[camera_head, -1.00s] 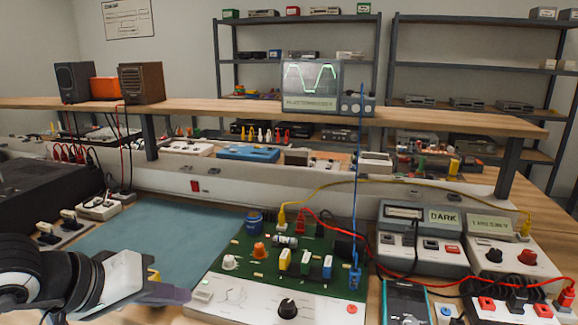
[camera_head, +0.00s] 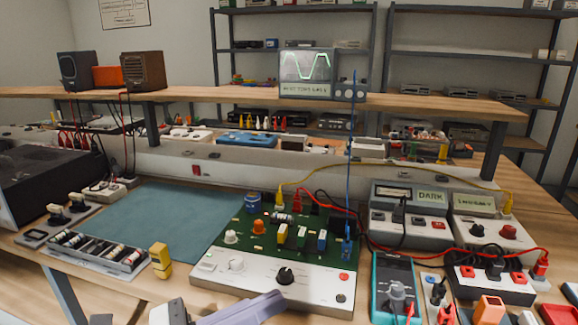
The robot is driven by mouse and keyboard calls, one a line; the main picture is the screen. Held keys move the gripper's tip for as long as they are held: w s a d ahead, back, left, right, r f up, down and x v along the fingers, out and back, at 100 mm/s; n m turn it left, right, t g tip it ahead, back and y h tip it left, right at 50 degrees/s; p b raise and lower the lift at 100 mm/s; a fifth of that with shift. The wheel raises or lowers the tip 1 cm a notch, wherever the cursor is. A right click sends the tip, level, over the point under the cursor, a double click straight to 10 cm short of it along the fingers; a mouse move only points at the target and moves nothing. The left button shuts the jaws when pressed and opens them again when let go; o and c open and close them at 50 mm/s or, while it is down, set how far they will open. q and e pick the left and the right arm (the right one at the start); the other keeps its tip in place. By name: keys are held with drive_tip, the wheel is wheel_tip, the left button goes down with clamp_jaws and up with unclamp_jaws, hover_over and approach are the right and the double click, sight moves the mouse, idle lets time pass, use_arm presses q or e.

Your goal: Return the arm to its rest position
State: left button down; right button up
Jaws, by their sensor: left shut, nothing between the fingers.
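My left gripper (camera_head: 268,302) shows at the bottom edge of the view, in front of the green circuit board (camera_head: 330,222). Its grey-violet fingers are shut and empty, and point right. Most of its hand and the arm behind it are cut off by the frame edge. My right gripper is not in view.
The board's white front panel (camera_head: 260,275) with a black knob is just beyond the fingers. A yellow block (camera_head: 160,260) and a tray of components (camera_head: 97,250) lie to the left, near a clear blue mat (camera_head: 160,222). A teal multimeter (camera_head: 394,285) and cabled instruments stand right.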

use_arm(q)
drive_tip(key=w+a+f+n+t+y, duration=0.1)
drive_tip(key=a+f+n+t+y, duration=0.3)
drive_tip(key=a+f+n+y, duration=0.85)
drive_tip(key=w+d+f+n+t+y, duration=0.1)
drive_tip(key=f+n+t, duration=0.4)
drive_tip(key=n, duration=1.5)
drive_tip(key=s+f+n+g+y, duration=0.1)
drive_tip(key=s+f+n+g, duration=0.3)
drive_tip(key=f, duration=0.6)
drive_tip(key=s+f+n+g+y, duration=0.1)
drive_tip(key=s+f+n+g, duration=0.3)
drive_tip(key=s+f+n, duration=0.5)
drive_tip(key=shift+s+a+f+g, duration=0.25)
drive_tip(key=shift+s+f+g, duration=0.15)
drive_tip(key=shift+s+f, duration=0.6)
drive_tip(key=shift+r, duration=0.1)
